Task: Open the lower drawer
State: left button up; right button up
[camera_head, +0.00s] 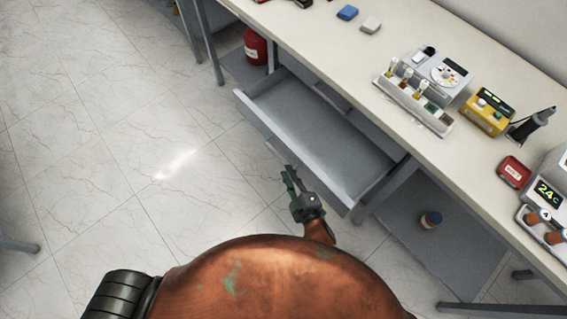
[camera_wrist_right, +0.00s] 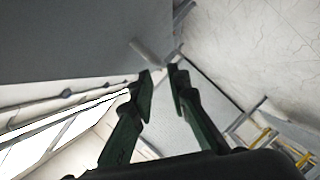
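A grey drawer (camera_head: 318,140) under the long workbench is pulled well out, and its inside looks empty. A darker grey panel (camera_head: 331,96) shows above its back edge; I cannot tell if it is another drawer. My right gripper (camera_head: 289,175) is at the outer side of the drawer's front panel, toward its near end. In the right wrist view its two dark green fingers (camera_wrist_right: 160,73) are apart with a narrow gap and nothing between them. A pale bar, probably a handle (camera_wrist_right: 150,51), shows just beyond the fingertips on a grey panel. My left gripper is not in view.
The workbench top (camera_head: 345,50) holds a tube rack (camera_head: 413,102), a yellow device (camera_head: 487,112) and other instruments. A red canister (camera_head: 255,46) stands under the bench beyond the drawer. A small round container (camera_head: 431,219) sits on the lower shelf (camera_head: 450,250).

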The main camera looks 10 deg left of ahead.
jog(key=shift+v, duration=2.05)
